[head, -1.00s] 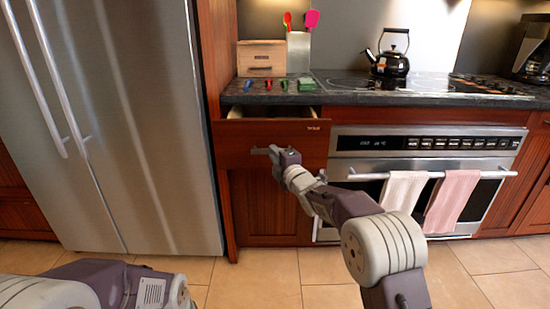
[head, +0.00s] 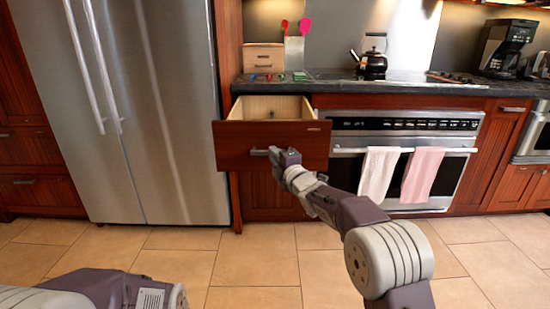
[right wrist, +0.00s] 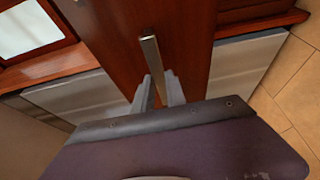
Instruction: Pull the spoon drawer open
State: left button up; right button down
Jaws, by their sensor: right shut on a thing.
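The spoon drawer (head: 230,143) has a dark red wooden front and stands well out from the cabinet below the counter. Its light wooden inside (head: 265,107) shows from above, with a small dark thing near the back that I cannot make out. My right gripper (head: 276,153) is at the drawer's bar handle (head: 259,152) and shut on it. In the right wrist view the metal handle (right wrist: 150,52) runs up from between the two fingers of my right gripper (right wrist: 158,88). My left gripper is out of view; only part of my left arm shows at the lower left.
A steel refrigerator (head: 150,110) stands left of the drawer. An oven (head: 445,160) with two towels on its bar is close on the right. The counter (head: 420,88) holds a kettle (head: 374,62) and a wooden box (head: 263,57). The tiled floor (head: 255,265) is clear.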

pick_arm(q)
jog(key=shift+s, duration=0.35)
pick_arm(e)
jog(key=shift+s, duration=0.3)
jog(key=c, duration=1.4)
grip_release()
jog(key=shift+o, duration=0.2)
jog(key=shift+d, duration=0.1)
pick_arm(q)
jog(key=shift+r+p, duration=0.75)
pick_arm(e)
jog(key=v, duration=0.9)
